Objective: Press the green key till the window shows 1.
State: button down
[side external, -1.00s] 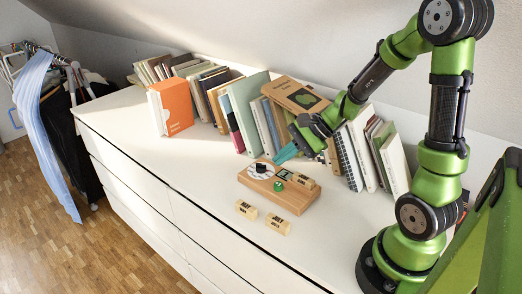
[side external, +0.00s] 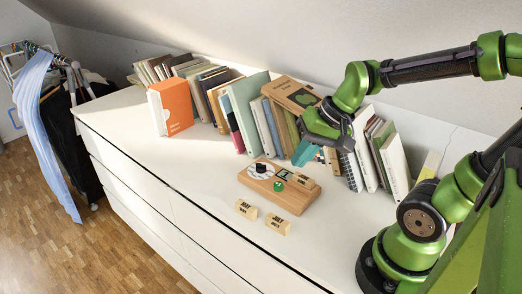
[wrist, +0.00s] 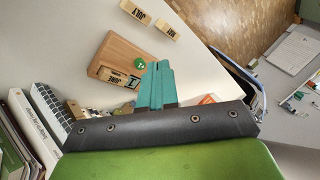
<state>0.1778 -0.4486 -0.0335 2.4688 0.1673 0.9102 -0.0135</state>
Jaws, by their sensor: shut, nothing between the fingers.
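A wooden board (side external: 296,203) lies on the white dresser top. The round green key (side external: 278,186) stands on it, with a small dark-framed window (side external: 284,174) behind it and a black-and-white disc (side external: 261,169) at the board's left end. The number in the window is too small to read. My gripper (side external: 303,158) is shut and empty, its teal fingers above and behind the board, apart from the key.
A lettered block (side external: 303,181) sits on the board right of the key. Two more blocks (side external: 246,209) (side external: 277,226) lie in front. A row of books (side external: 245,108) leans along the back, close to my gripper. The dresser top left of the board is clear.

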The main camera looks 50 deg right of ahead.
jog(key=s+a+r+n+t, duration=0.2)
jog(key=a+r+n, duration=0.1)
jog(key=r, duration=0.2)
jog(key=shift+s+r+n+h, duration=0.2)
jog(key=shift+r+n+h, duration=0.1)
jog(key=shift+n, duration=0.1)
dwell(1.0)
